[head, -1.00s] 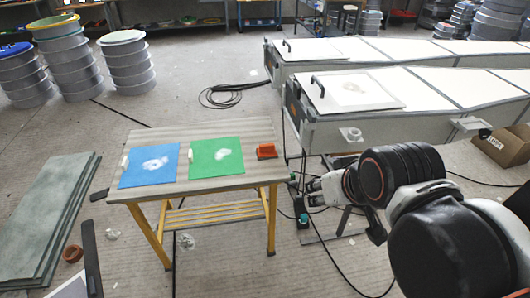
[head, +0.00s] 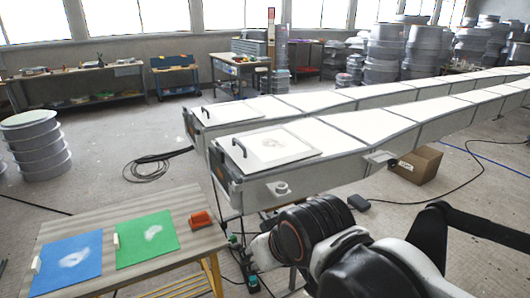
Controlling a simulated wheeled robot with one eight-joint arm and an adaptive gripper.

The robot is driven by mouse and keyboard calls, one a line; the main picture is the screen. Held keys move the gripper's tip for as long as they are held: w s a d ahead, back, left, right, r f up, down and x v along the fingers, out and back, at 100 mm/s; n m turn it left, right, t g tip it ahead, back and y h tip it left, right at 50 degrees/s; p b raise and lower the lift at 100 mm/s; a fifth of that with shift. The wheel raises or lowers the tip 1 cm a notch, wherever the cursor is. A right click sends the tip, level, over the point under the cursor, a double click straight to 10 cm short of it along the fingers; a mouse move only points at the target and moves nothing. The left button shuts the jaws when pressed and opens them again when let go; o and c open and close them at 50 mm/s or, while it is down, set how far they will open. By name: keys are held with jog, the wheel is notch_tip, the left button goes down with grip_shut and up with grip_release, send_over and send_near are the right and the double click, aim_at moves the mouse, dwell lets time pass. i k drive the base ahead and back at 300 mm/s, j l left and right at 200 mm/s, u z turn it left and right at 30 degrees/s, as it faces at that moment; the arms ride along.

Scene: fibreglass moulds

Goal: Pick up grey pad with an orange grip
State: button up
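The pad with the orange grip (head: 202,219) sits at the right end of the small wooden table (head: 190,243). Its orange top shows clearly; its grey underside is too small to make out. My gripper (head: 252,263) is low in the head view, just past the table's right edge and below the pad in the picture. It is apart from the pad. My dark arm links partly hide it, and its fingers are too small to tell open from shut.
A blue sheet (head: 68,262) and a green sheet (head: 147,239) with white patches lie on the table, each with a small pale block at its left edge. Long white-topped moulds (head: 270,148) stand behind my arm. A cable lies on the open floor.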

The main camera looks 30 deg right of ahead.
aim_at(201, 220)
jog(key=i+j, duration=0.15)
jog(key=i, duration=0.75)
